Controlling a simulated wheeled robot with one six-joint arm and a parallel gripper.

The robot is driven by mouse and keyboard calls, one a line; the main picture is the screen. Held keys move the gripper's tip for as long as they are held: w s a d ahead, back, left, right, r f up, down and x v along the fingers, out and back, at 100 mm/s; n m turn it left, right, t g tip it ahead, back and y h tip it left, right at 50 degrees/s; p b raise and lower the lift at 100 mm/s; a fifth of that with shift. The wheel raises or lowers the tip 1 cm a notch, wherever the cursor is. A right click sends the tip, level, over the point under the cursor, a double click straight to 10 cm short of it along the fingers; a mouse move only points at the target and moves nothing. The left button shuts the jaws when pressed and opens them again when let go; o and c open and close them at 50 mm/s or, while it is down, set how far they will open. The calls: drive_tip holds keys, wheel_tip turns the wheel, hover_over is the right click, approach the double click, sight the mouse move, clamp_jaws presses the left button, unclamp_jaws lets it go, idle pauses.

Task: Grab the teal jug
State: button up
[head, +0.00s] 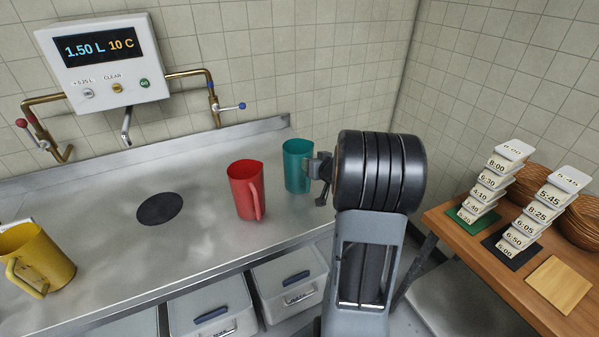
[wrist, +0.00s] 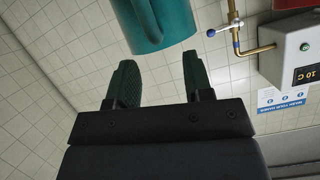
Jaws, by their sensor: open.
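The teal jug (head: 295,166) stands upright on the steel counter, right of the red jug (head: 242,190). My gripper (head: 318,182) is close at its right side in the head view and partly overlaps its edge there. In the wrist view, my gripper (wrist: 160,58) has its two dark green fingers spread apart with nothing between them. The teal jug (wrist: 165,25) lies just beyond the fingertips there, cut off by the top edge. I cannot tell whether a finger touches it. The handle is hard to make out in the head view.
A wall dispenser (head: 104,62) with brass pipes hangs behind. A wooden table (head: 478,262) on the right carries numbered card stacks and baskets. Lidded bins (head: 288,285) sit below the counter.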

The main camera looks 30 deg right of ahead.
sight(300, 171)
drive_tip(key=shift+f+p+x, duration=0.15)
drive_tip(key=shift+p+x, duration=0.05)
drive_tip(key=shift+x, duration=1.1)
drive_tip(key=shift+f+p+x, duration=0.15)
drive_tip(key=shift+x, duration=1.15)
drive_tip(key=shift+s, duration=0.1)
clamp_jaws()
